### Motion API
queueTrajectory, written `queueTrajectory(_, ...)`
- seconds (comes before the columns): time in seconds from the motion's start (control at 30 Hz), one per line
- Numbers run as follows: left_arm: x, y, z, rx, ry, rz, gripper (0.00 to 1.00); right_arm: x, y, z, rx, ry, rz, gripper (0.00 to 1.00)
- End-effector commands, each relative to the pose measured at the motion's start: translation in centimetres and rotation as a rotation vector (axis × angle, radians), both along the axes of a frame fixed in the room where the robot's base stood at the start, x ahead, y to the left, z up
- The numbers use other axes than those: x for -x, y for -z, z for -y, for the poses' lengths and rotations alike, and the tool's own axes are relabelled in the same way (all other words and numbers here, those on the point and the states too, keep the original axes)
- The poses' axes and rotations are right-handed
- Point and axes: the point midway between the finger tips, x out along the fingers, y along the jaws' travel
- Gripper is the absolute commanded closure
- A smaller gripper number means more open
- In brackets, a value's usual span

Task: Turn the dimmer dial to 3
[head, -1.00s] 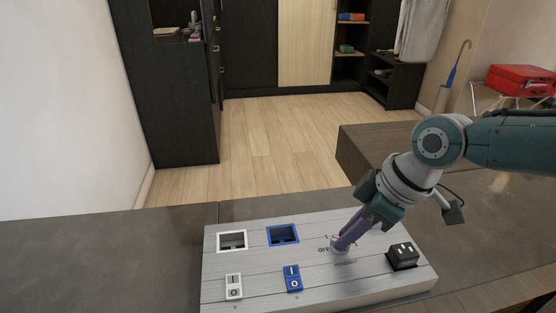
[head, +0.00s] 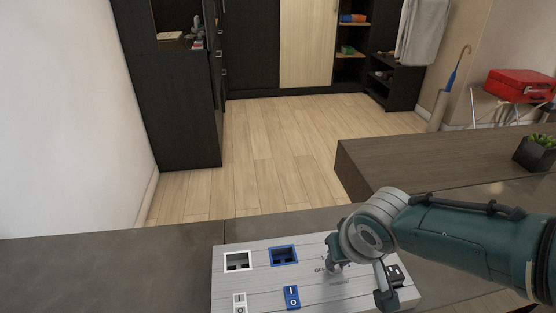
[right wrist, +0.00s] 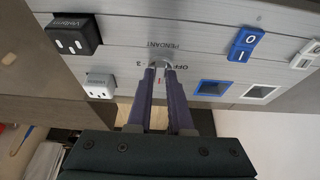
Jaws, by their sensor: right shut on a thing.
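The dimmer dial (right wrist: 161,65) is a small light knob on the grey panel (head: 262,292), with OFF, 1, 3 and PENDANT printed around it in the right wrist view. My right gripper (right wrist: 160,73) is shut on the dial, with its purple fingers on either side. The fingers cover much of the knob, so I cannot tell which mark it points to. In the head view the right gripper (head: 334,264) points down at the panel, and my wrist hides part of the lettering. My left gripper is not in view.
The panel also holds a blue rocker switch (head: 292,297), a white rocker switch (head: 240,302), a blue-framed opening (head: 284,255) and a white-framed opening (head: 238,261). A black plug-like block (right wrist: 73,37) and a white one (right wrist: 100,86) sit beside the dial. A potted plant (head: 537,150) stands far right.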

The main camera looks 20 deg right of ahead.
Motion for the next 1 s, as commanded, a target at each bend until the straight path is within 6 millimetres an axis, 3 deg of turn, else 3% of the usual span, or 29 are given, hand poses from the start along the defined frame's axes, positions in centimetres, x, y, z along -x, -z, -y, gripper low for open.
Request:
queueTrajectory(0.47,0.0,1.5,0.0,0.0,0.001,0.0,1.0,-0.4,0.2,-0.6,-0.003,0.451,0.003,1.0)
queueTrajectory(1.0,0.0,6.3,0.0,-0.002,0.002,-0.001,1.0,-0.8,0.5,-0.7,-0.003,0.966,0.003,1.0)
